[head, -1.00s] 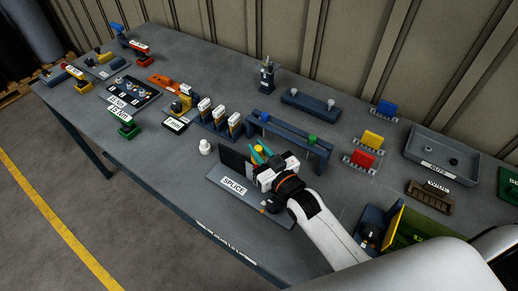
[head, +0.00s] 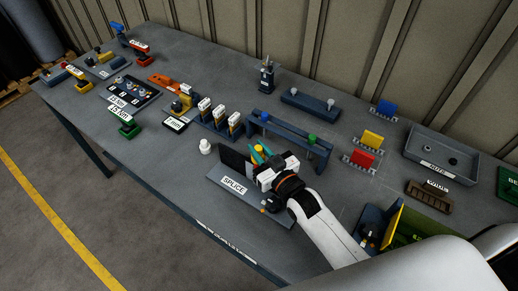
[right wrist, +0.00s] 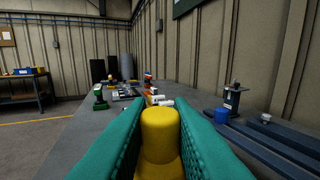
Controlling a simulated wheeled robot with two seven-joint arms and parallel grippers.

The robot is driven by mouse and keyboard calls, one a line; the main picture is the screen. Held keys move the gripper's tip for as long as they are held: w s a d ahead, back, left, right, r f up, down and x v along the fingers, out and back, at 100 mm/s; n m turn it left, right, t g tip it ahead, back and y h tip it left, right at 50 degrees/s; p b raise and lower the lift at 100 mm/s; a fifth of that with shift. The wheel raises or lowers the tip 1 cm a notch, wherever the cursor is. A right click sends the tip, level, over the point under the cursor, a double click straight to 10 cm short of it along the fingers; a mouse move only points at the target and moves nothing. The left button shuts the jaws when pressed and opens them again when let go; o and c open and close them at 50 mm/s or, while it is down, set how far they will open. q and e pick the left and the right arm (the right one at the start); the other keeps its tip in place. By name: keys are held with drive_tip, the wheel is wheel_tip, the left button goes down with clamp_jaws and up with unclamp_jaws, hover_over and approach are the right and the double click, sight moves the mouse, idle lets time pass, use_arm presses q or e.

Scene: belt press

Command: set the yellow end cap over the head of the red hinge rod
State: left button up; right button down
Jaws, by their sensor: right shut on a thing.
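My right gripper (head: 262,153) has teal fingers and is over the splice plate (head: 218,192), beside its dark upright panel (head: 232,164). In the right wrist view the fingers are shut on the yellow end cap (right wrist: 160,135), which stands between them with its rounded top showing. In the head view the cap is mostly hidden by the gripper. My left gripper is not in view.
Behind the gripper is a blue rack (head: 290,138) with a blue knob (head: 265,117) and a green knob (head: 313,137). A white knobbed piece (head: 205,146) stands left of the plate. Red (head: 363,159) and yellow (head: 371,139) blocks stand at right. The table's front left is bare.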

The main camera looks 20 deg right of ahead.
drive_tip(key=shift+f, duration=0.4)
idle(0.4)
drive_tip(key=shift+s, duration=0.1)
drive_tip(key=shift+f, duration=0.2)
idle(0.4)
